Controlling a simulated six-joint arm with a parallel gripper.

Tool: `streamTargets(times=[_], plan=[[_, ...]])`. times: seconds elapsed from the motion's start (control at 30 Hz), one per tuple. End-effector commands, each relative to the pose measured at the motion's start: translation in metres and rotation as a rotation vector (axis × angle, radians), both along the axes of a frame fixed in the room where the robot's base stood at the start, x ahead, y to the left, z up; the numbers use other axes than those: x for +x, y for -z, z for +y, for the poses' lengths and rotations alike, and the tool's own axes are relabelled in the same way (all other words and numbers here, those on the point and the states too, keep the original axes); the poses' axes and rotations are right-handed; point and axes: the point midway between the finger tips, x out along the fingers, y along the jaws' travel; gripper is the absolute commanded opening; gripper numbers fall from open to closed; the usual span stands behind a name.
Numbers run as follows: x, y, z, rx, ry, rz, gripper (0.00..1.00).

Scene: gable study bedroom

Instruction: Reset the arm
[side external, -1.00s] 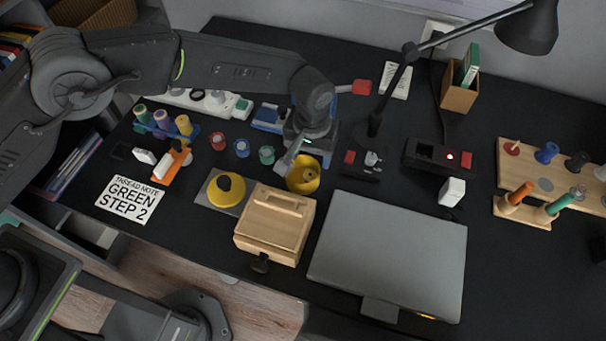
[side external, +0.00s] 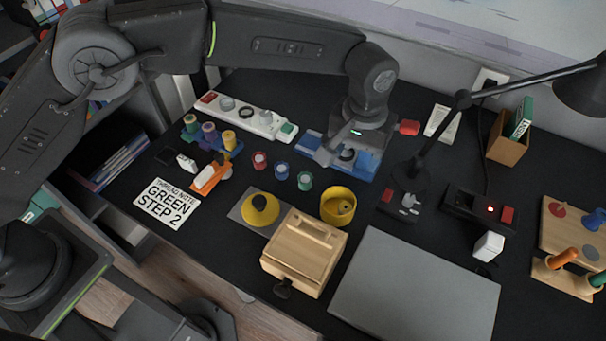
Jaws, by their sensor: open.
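My gripper (side external: 346,152) is at the end of my dark arm, pointing down over the back middle of the desk. Its jaws are open, and I see nothing held between them. In the picture it overlaps a blue and grey fixture (side external: 313,146); I cannot tell how high above it the fingertips are. A yellow cup (side external: 338,206) stands in front of the gripper, apart from it. The part of the fixture behind the gripper is hidden.
A wooden box (side external: 303,252), a yellow dome on a grey plate (side external: 260,210) and a grey panel (side external: 415,290) are near the front. Small spools (side external: 282,171) stand left of the cup. A black lamp (side external: 412,172) rises close on the gripper's right.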

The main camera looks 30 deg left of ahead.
Motion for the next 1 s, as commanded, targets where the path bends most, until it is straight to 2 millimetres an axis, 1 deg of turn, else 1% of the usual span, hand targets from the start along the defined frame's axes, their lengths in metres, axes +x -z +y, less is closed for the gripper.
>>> streamTargets(times=[0.13, 0.17, 0.27, 0.37, 0.4, 0.53, 0.57, 0.6, 0.67, 0.7, 0.77, 0.8, 0.87, 0.9, 0.97, 1.0], plan=[[0.001, -0.002, 0.002, -0.002, -0.001, -0.003, 0.62], [0.001, -0.006, 0.004, -0.004, -0.001, -0.006, 0.62], [0.003, -0.025, 0.019, -0.015, -0.003, -0.023, 0.62], [0.003, -0.059, 0.048, -0.032, -0.007, -0.054, 0.62], [0.002, -0.074, 0.063, -0.040, -0.007, -0.070, 0.62], [-0.012, -0.119, 0.112, -0.059, -0.007, -0.122, 0.62], [-0.017, -0.128, 0.123, -0.062, -0.007, -0.135, 0.62], [-0.023, -0.139, 0.138, -0.066, -0.007, -0.152, 0.62], [-0.035, -0.153, 0.159, -0.070, -0.007, -0.178, 0.62], [-0.045, -0.162, 0.173, -0.072, -0.006, -0.196, 0.62], [-0.059, -0.173, 0.193, -0.074, -0.006, -0.223, 0.62], [-0.070, -0.180, 0.206, -0.075, -0.006, -0.241, 0.62], [-0.087, -0.187, 0.225, -0.074, -0.006, -0.269, 0.62], [-0.099, -0.191, 0.236, -0.072, -0.007, -0.287, 0.62], [-0.118, -0.194, 0.253, -0.068, -0.006, -0.314, 0.62], [-0.130, -0.195, 0.263, -0.064, -0.006, -0.333, 0.62]])
